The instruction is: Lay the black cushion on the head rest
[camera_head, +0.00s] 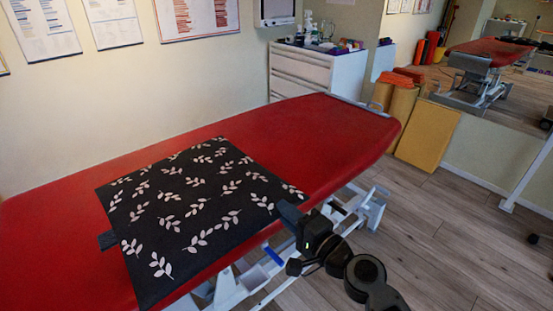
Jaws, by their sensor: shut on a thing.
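The black cushion (185,200) is a flat dark square with pale leaf sprigs, over the near-left part of the red treatment table (310,130). Its near edge reaches to the table's front side. My gripper (291,213) is at the cushion's right corner and is shut on it; the fingertips are partly hidden. I cannot tell whether the cushion touches the table or hangs just above it. A small dark tab (107,240) shows at its left edge. The far right end of the table is bare red padding; no separate head rest can be made out.
A white drawer cabinet (303,75) with bottles on top stands behind the table. Yellow and orange rolls or blocks (428,135) stand against the mirror wall at right. The mirror reflects a red table (490,52). Wooden floor (430,230) is clear at right.

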